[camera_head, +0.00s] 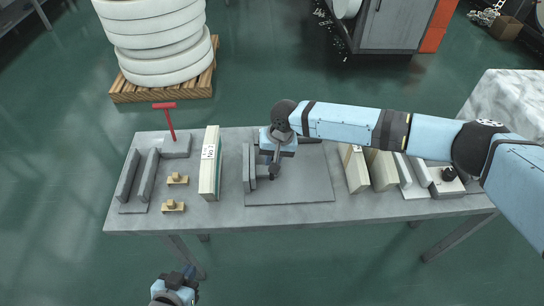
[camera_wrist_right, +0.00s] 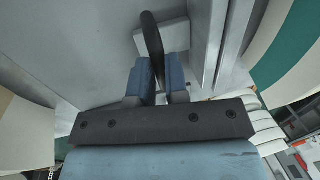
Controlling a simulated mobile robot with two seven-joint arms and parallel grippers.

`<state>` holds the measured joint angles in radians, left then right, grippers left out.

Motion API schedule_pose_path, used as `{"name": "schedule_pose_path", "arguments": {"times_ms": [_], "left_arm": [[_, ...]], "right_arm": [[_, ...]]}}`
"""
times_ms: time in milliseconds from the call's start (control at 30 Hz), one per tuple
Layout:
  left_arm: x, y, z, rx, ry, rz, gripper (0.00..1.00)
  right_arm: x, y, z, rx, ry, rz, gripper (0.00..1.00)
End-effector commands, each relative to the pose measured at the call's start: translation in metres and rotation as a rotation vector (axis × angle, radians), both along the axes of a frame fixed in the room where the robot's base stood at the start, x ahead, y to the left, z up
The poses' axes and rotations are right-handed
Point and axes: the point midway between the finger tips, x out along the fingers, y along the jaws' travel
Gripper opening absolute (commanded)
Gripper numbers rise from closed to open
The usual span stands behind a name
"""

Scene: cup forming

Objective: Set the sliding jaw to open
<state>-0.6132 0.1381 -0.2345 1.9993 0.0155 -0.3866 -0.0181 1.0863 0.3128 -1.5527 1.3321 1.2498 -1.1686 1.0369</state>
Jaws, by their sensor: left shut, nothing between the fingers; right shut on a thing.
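A grey fixture plate (camera_head: 310,185) lies at the middle of the table. Upright grey jaw plates (camera_head: 249,168) stand close together at its left side; I cannot tell the gap between them. My right gripper (camera_head: 272,172) is right of them, low over the plate. In the right wrist view my right gripper (camera_wrist_right: 158,72) is shut on a dark handle (camera_wrist_right: 152,35), which rises from a pale block (camera_wrist_right: 177,38) beside the jaw plates (camera_wrist_right: 215,45). My left gripper (camera_head: 178,280) is shut and empty, in front of the table near the bottom edge.
Another fixture with two upright plates (camera_head: 129,175) and a red T-handle (camera_head: 166,107) stands at the table's left. Small wooden pieces (camera_head: 175,179) lie beside it. A labelled cream block (camera_head: 208,170) stands left of the jaw plates; cream blocks (camera_head: 355,168) stand to the right.

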Motion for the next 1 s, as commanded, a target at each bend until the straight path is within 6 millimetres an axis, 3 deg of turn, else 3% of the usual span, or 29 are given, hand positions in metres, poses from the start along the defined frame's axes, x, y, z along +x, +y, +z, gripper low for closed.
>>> {"name": "schedule_pose_path", "arguments": {"times_ms": [333, 500, 767, 800, 900, 1000], "left_arm": [[0.000, 0.000, 0.051, 0.005, -0.004, -0.002, 0.00], [-0.001, 0.000, 0.055, 0.004, -0.004, -0.003, 0.00], [-0.001, 0.000, 0.051, 0.006, -0.001, -0.004, 0.00], [-0.002, 0.000, 0.051, 0.005, 0.000, -0.003, 0.00], [-0.001, 0.001, 0.051, 0.005, 0.000, -0.003, 0.00], [-0.001, 0.000, 0.051, 0.005, 0.000, -0.003, 0.00]], "right_arm": [[0.000, -0.057, 0.006, 0.000, 0.003, -0.006, 0.00], [0.000, -0.073, 0.002, -0.002, 0.000, -0.002, 0.00], [0.001, -0.075, 0.000, -0.005, -0.001, -0.002, 0.00], [0.001, -0.075, 0.000, -0.005, -0.001, -0.002, 0.19], [0.001, -0.075, 0.000, -0.005, -0.001, -0.002, 0.40], [0.001, -0.074, 0.000, -0.004, -0.001, -0.002, 0.40]]}}
